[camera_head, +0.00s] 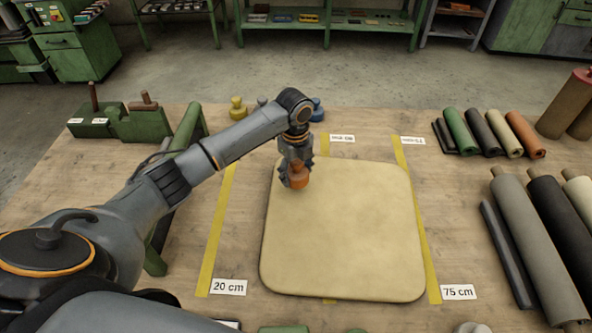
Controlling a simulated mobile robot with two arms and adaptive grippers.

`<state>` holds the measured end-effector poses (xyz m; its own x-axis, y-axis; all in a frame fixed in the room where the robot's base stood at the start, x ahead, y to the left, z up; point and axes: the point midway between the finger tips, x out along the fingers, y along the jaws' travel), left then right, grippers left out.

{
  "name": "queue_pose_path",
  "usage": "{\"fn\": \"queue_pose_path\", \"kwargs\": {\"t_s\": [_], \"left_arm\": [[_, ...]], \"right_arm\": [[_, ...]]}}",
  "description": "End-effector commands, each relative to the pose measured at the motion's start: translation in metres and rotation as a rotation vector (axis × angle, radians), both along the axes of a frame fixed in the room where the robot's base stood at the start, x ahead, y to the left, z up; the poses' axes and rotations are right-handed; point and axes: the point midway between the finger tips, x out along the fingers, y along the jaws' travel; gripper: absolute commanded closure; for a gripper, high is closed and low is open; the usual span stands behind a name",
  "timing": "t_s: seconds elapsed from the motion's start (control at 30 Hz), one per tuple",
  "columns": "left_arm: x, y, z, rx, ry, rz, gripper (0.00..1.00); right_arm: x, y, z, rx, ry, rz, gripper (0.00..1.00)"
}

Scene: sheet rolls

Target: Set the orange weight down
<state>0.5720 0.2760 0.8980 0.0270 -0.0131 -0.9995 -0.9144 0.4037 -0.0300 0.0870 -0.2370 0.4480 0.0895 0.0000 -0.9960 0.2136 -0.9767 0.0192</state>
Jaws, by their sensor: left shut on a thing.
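The orange weight (299,175) is at the upper left part of the tan sheet (340,240). My left gripper (295,176) points down and is shut on the orange weight. From this angle I cannot tell whether the weight touches the sheet or hangs just above it. The sheet lies flat between yellow tape lines, with a "20 cm" label (229,287) at the left and a "75 cm" label (458,292) at the right. My right gripper is not in view.
A yellow weight (237,108) and a blue weight (317,110) stand behind my left arm. Several rolls lie at the right, including a grey roll (535,245) and a green roll (459,131). A green fixture (140,122) stands at the left. The sheet's middle is clear.

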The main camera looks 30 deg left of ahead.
Motion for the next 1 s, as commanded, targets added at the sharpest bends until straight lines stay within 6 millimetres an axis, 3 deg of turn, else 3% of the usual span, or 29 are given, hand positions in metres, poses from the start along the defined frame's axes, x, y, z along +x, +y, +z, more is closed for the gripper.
{"fn": "queue_pose_path", "kwargs": {"t_s": [0.13, 0.4, 0.8, 0.83, 0.93, 1.0], "left_arm": [[0.007, 0.003, -0.005, 0.001, -0.004, 0.002, 1.00], [0.006, 0.002, -0.034, 0.000, -0.004, 0.000, 1.00], [0.006, 0.003, -0.038, 0.000, -0.005, 0.000, 1.00], [0.005, 0.003, -0.040, 0.002, -0.001, 0.000, 0.34], [0.005, 0.003, -0.040, 0.002, -0.001, 0.000, 0.15], [0.005, 0.003, -0.040, 0.002, -0.001, 0.000, 0.15]], "right_arm": [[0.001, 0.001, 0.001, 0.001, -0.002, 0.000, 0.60], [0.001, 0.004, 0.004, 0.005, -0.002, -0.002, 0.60], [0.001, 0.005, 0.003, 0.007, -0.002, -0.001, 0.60], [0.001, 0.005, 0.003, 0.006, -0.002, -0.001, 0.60], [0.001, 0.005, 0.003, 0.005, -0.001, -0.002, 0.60], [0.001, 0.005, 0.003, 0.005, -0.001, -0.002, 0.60]]}}
